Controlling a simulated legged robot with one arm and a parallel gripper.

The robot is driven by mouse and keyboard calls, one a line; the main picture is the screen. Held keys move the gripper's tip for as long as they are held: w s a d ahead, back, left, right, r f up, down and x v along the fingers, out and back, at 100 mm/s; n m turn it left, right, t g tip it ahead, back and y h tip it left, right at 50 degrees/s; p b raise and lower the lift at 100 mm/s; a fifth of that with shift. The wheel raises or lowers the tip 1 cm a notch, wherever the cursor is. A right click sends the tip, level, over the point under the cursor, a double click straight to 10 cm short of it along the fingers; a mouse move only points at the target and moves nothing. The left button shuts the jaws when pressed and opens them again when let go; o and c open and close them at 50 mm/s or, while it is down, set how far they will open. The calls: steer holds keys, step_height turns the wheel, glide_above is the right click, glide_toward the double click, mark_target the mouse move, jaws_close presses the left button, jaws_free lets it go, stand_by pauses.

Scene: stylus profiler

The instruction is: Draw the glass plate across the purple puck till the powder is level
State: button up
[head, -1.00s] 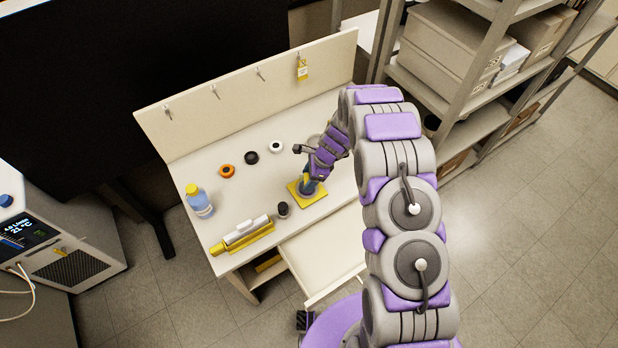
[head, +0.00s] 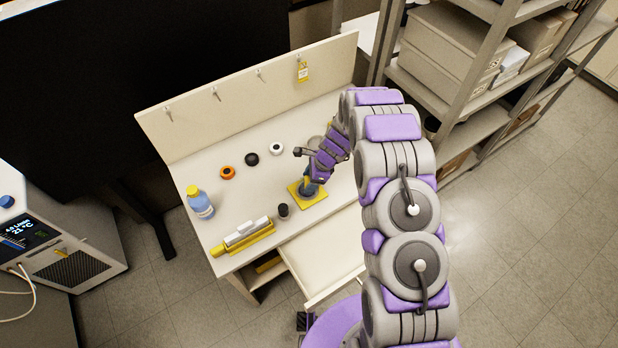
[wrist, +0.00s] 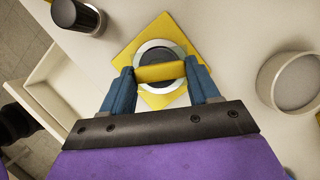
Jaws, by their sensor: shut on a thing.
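My gripper (wrist: 161,80) is shut on a yellow bar (wrist: 160,72), held between its two blue fingers. The bar may be the glass plate's grip; I cannot make out clear glass. It lies across a round puck (wrist: 160,50) with a pale grey rim and a dark middle. The puck shows no clear purple, and the bar hides part of it. I cannot tell whether bar and rim touch. The puck is on a yellow square mat (wrist: 127,56), also seen in the head view (head: 318,199), where my gripper (head: 313,184) is over it.
A dark cylinder (head: 283,210) stands left of the mat. A yellow holder with white pieces (head: 246,238) and a blue-yellow bottle (head: 200,204) are farther left. Orange (head: 227,172), black (head: 251,159) and white (head: 276,148) rings lie behind. A round grey dish (wrist: 290,82) is to the right.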

steer(key=shift+s, duration=0.15)
steer(key=shift+r+p, duration=2)
steer(key=shift+r, duration=1.05)
steer(key=s+d+r+n+g+h+b, duration=0.1)
steer(key=d+r+n+g+h+b, duration=0.1)
steer(key=d+r+n+b, duration=0.3)
steer(key=s+d+r+n+g+h+b, duration=0.2)
steer(key=d+r+n+b, duration=0.3)
steer(key=d+r+n, duration=0.3)
steer(key=d+n, duration=0.2)
steer(key=n, duration=0.2)
steer(key=shift+s+d+h, duration=0.2)
steer(key=shift+s+h, duration=0.05)
steer(key=shift+h, duration=0.05)
